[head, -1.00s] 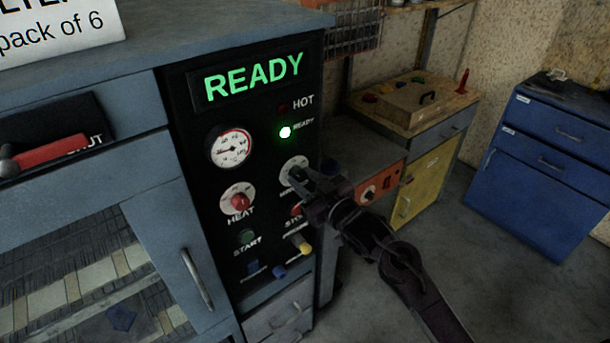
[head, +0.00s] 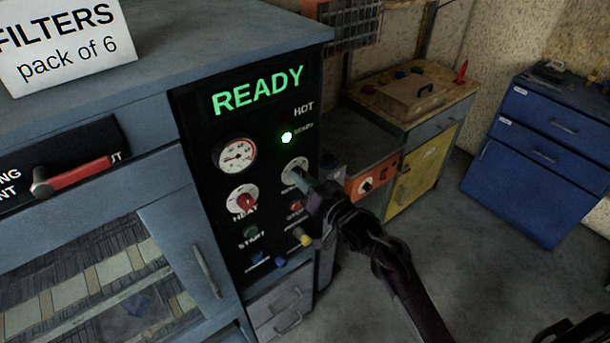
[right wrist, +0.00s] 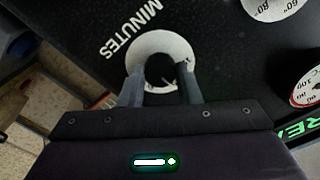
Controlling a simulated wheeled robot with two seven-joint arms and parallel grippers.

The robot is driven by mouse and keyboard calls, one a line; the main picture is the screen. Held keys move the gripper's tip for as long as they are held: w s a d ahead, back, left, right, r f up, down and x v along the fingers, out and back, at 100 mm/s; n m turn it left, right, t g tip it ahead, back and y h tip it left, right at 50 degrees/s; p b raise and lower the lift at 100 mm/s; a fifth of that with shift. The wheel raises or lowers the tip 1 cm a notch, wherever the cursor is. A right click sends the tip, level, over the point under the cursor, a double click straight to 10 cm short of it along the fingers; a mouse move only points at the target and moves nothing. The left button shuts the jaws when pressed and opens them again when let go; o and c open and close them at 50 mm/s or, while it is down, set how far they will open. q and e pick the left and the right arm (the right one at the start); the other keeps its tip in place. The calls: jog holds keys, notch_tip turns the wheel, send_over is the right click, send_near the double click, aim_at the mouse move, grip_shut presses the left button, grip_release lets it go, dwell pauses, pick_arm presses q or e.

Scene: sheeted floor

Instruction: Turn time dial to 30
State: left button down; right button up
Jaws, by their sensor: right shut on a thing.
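The time dial (head: 294,166), marked MINUTES, is a white round face on the black control panel. In the right wrist view the white dial face (right wrist: 163,42) surrounds a dark knob (right wrist: 163,71). My right gripper (head: 301,183) is at this dial, with one finger on each side of the knob. In the right wrist view, the gripper (right wrist: 161,86) is shut on the knob. The fingers hide part of the dial face, and I cannot read its setting. My left gripper is not in view.
The display (head: 258,91) reads READY and a green lamp (head: 287,137) glows. START and other buttons sit lower. A yellow knob (head: 305,240) is below my gripper.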

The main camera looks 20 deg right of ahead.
jog(key=shift+m, duration=0.4)
jog(key=o, duration=1)
jog(key=shift+s, duration=0.1)
jog(key=b+v, duration=0.2)
jog(key=v, duration=0.5)
jog(key=shift+s+d, duration=0.15)
jog(key=shift+s, duration=0.1)
